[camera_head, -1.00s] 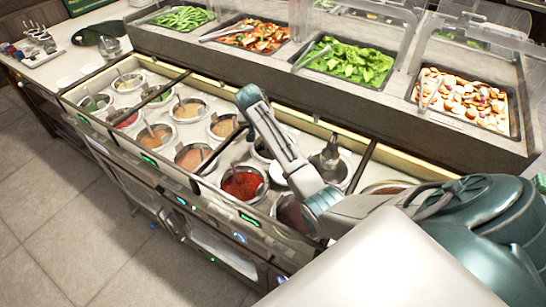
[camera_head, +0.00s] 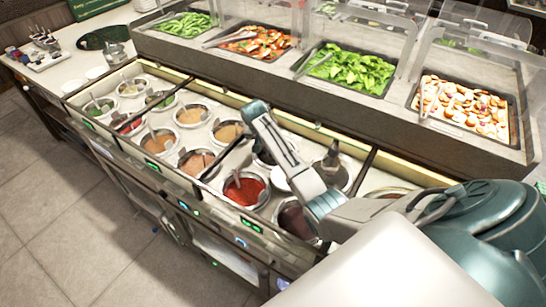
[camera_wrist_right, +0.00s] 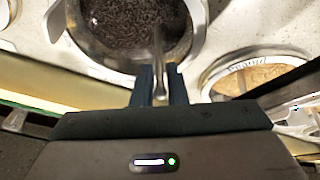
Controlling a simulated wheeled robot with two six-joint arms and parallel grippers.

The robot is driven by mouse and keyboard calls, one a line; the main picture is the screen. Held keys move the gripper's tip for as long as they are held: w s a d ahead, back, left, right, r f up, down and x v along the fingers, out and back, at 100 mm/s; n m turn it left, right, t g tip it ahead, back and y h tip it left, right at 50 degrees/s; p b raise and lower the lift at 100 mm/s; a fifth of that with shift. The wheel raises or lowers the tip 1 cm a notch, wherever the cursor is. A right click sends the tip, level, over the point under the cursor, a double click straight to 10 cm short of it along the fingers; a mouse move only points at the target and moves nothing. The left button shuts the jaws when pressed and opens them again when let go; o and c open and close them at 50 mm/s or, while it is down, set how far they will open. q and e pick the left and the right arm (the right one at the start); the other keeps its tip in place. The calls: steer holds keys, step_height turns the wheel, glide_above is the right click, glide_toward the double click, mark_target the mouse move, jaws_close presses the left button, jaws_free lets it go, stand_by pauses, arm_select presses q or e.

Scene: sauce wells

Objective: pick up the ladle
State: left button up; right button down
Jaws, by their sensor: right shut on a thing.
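A ladle (camera_wrist_right: 158,48) stands in a round well (camera_wrist_right: 195,30) of dark, grainy contents in the right wrist view. My right gripper (camera_wrist_right: 160,85) is shut on the ladle's handle, with one finger on each side. The ladle's bowl is not clearly visible. In the head view my right arm reaches over the row of sauce wells, and its fingers are hidden behind its own links. My left gripper is not in view.
A well with tan contents (camera_wrist_right: 260,78) lies close to the right in the wrist view. In the head view a red sauce well (camera_head: 246,190) is near my arm. Salad trays such as the green leaves (camera_head: 352,68) stand behind a raised ledge.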

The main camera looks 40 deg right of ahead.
steer(key=shift+r, duration=0.1)
step_height(320, 180, up, 10)
steer(key=b, duration=0.2)
steer(key=shift+b, duration=0.35)
steer(key=shift+r+p, duration=0.1)
steer(key=shift+p, duration=0.55)
steer(key=shift+f, duration=0.3)
steer(key=shift+f+b, duration=1.1)
steer(key=shift+f, duration=2.85)
steer(key=shift+f+p, duration=0.1)
steer(key=shift+p, duration=0.4)
